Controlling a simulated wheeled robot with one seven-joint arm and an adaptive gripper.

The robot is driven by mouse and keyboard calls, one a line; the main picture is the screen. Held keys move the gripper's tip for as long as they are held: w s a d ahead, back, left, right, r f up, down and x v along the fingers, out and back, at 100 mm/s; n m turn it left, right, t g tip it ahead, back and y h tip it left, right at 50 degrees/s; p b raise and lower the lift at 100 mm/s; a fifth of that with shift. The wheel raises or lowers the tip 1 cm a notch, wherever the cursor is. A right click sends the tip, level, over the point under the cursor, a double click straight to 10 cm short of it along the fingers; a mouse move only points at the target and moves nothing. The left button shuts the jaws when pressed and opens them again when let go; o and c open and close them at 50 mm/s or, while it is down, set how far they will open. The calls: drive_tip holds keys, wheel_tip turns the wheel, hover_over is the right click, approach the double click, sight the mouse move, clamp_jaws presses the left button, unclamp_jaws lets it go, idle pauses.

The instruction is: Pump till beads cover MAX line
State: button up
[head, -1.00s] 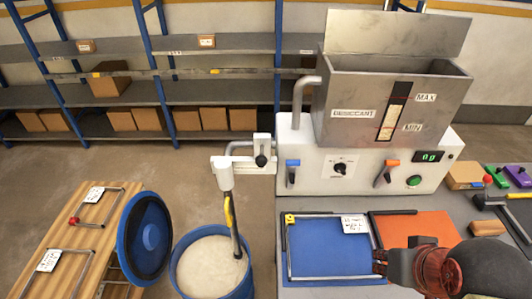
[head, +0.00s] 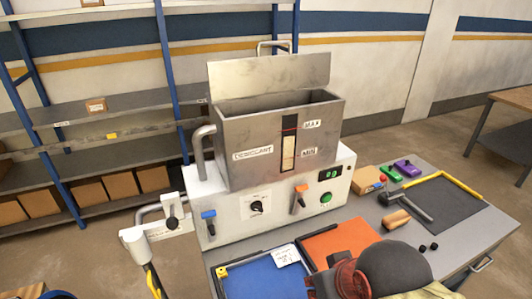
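A grey steel hopper labelled DESICCANT (head: 236,140) stands with its lid raised on a white control box (head: 228,222). Its sight gauge (head: 288,153) shows pale beads in the lower part; their top is a little below the red line near the MAX label (head: 311,125).
A blue mat (head: 255,280) and an orange mat (head: 338,243) lie before the box. A dark mallet-like tool (head: 404,206) and coloured blocks (head: 405,168) lie to the right. A white pipe fitting (head: 135,240) is at left. Shelves (head: 85,115) stand behind.

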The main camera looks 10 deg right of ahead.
drive_tip(key=shift+c, duration=0.9)
